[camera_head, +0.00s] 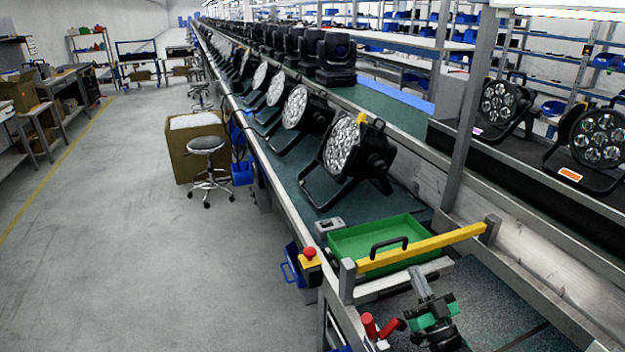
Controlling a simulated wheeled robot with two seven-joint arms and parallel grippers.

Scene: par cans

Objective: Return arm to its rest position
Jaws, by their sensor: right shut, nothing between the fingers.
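My right gripper (417,277) is low in the head view, right of centre. Its grey fingers are together with nothing between them, and its black and green body is behind them. It is over the dark work surface at the near end of the line, just in front of the yellow bar. It appears apart from the green tray (345,241) beyond the bar. My left gripper is out of view. Par cans (345,150) stand in a row on the conveyor, the nearest tilted in its black yoke.
A yellow bar (425,248) with a black handle crosses the line. Small red objects (370,326) are left of my gripper. A red button (309,253) is at the line's left edge. Two more par cans (598,136) stand on the right shelf. A stool (207,145) is left.

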